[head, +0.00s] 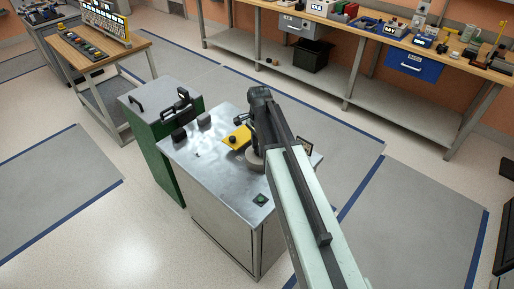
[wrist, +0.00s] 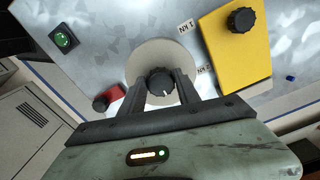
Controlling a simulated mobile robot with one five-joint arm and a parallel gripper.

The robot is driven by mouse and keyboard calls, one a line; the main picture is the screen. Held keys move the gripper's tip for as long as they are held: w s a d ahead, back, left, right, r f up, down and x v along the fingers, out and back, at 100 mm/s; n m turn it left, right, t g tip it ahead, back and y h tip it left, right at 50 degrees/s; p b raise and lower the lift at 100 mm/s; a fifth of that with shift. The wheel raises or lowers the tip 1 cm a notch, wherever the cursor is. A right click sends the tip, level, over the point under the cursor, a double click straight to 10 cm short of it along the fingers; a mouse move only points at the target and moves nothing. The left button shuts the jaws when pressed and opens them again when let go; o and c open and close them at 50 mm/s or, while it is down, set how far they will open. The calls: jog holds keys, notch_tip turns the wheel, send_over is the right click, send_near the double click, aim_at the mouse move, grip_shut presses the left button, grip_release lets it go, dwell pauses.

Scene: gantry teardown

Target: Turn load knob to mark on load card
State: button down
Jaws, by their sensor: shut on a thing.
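The black ridged knob (wrist: 160,78) stands on a round beige dial (wrist: 150,58) on the metal cabinet top. My gripper (wrist: 161,84) is shut on this knob, one finger on each side. A short pale line on the knob points toward the gripper's palm in the wrist view. Two white tags, "1 KN" (wrist: 186,26) and "2 KN" (wrist: 204,69), lie at the dial's right side. In the head view the dial (head: 253,163) shows partly beneath my arm, and the knob is hidden. I cannot make out which item is the load card.
A yellow block (wrist: 232,52) with another black knob stands right of the dial. A green button (wrist: 63,39) and a red part (wrist: 110,97) are to the left. In the head view, a green cabinet (head: 168,150) with black handles adjoins the metal cabinet (head: 215,215).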

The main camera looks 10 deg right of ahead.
jog(key=shift+s, duration=0.1)
jog(key=c, duration=0.9)
grip_release()
jog(key=shift+r, duration=0.1)
notch_tip(320, 180, up, 8)
jog(key=p, duration=0.8)
jog(key=shift+f, duration=0.2)
